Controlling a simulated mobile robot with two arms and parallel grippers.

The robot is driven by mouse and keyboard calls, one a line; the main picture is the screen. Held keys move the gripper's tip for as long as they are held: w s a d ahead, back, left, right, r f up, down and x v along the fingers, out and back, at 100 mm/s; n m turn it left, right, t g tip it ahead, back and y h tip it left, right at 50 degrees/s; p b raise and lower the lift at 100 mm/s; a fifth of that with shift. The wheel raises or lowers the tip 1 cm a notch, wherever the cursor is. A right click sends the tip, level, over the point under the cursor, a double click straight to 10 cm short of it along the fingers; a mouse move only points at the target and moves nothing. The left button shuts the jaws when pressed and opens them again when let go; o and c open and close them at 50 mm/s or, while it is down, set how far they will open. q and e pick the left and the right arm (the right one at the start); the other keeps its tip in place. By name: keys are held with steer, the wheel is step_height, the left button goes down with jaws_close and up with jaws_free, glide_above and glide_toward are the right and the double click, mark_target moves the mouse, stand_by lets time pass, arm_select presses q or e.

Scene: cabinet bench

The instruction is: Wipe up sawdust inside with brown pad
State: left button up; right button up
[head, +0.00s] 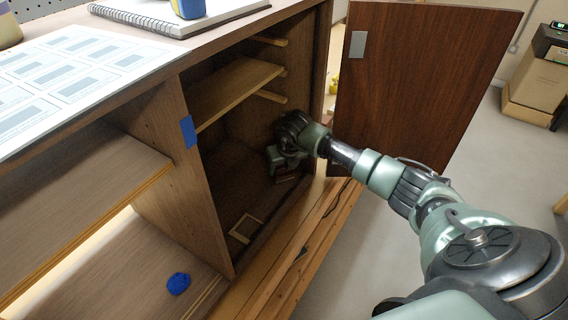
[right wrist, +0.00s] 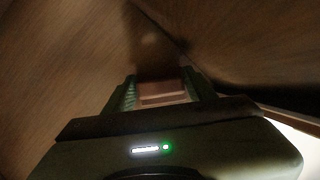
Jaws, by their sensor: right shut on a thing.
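My right gripper (head: 285,165) reaches through the open door side into the dark cabinet compartment, low down near its right wall. In the right wrist view its fingers (right wrist: 160,95) are shut on a brown pad (right wrist: 162,90), which faces the brown wood panels ahead. In the head view only a small reddish-brown part of the pad (head: 287,178) shows under the gripper, and I cannot tell whether it touches the floor. I cannot make out sawdust in the dark interior (head: 235,185). My left gripper is not in view.
The cabinet door (head: 420,85) stands open at the right. A shelf (head: 238,90) is above the gripper's left. A pale square outline (head: 244,229) is on the compartment floor. A blue lump (head: 178,283) lies in the left bay. A notebook (head: 165,15) is on top.

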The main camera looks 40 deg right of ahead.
steer(key=shift+s+a, duration=0.25)
steer(key=shift+a, duration=0.3)
steer(key=shift+s+a, duration=0.2)
steer(key=shift+a, duration=0.35)
steer(key=shift+r+p, duration=1.6)
steer(key=shift+r, duration=0.7)
steer(key=shift+r+p, duration=0.3)
steer(key=shift+r, duration=0.4)
steer(key=shift+r+p, duration=0.75)
steer(key=shift+r, duration=0.75)
